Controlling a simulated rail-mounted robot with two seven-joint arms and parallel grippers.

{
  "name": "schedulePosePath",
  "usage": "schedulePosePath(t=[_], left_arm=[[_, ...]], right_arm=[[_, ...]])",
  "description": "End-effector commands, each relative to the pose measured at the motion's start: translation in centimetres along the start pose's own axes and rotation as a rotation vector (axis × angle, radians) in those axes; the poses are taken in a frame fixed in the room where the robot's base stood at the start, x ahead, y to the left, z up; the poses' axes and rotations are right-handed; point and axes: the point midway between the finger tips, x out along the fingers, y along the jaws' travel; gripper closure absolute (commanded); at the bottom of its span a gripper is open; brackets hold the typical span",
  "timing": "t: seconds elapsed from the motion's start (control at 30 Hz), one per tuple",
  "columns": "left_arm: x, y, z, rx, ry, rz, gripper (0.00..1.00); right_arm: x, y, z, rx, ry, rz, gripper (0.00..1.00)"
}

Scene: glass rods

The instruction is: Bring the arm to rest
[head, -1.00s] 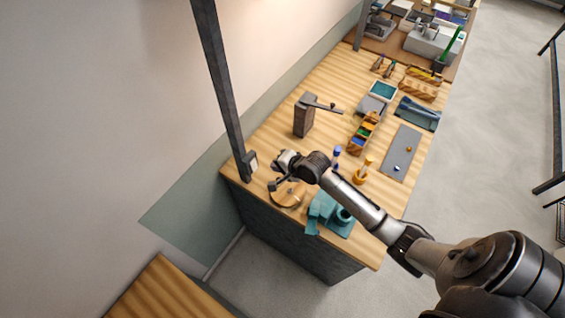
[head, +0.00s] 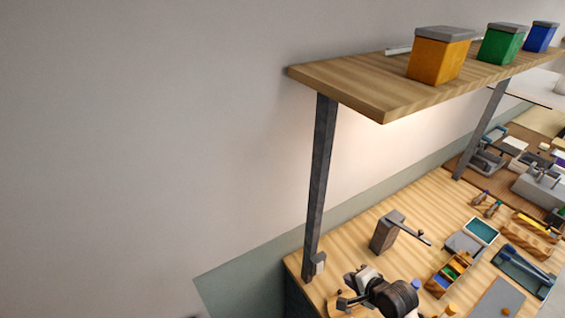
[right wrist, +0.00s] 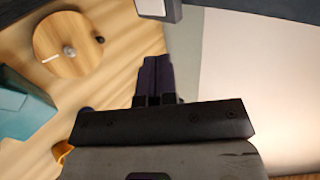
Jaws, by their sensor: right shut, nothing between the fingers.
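My right gripper (head: 352,294) is at the lower edge of the head view, over the near left end of the wooden worktop (head: 335,262). In the right wrist view its two dark fingers (right wrist: 158,78) lie together, shut, with nothing held. A round wooden board (right wrist: 70,35) with a small grey knob lies on the worktop to the left of the fingers. My left gripper is in neither view.
A grey post (head: 321,190) rises from the worktop's left end to a shelf (head: 345,82) with orange (head: 438,60), green (head: 499,46) and blue (head: 540,38) boxes. A dark stand (head: 385,234) is behind my gripper. A teal block (right wrist: 22,105) shows in the wrist view.

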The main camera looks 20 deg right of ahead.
Motion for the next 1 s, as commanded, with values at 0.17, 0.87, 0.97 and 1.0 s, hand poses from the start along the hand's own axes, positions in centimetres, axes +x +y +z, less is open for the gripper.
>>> schedulePosePath(t=[0.17,0.87,0.97,1.0], left_arm=[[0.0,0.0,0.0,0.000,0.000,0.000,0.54],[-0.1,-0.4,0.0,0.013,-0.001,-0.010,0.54],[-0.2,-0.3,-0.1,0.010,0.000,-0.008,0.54],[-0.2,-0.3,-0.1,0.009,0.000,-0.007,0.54]], right_arm=[[0.0,0.0,0.0,-0.045,0.000,0.000,1.00],[-7.7,1.5,4.3,-1.580,-0.055,0.382,1.00],[-10.6,3.8,7.6,-1.648,-0.095,0.419,1.00],[-11.6,4.8,8.9,-1.641,-0.109,0.424,1.00]])
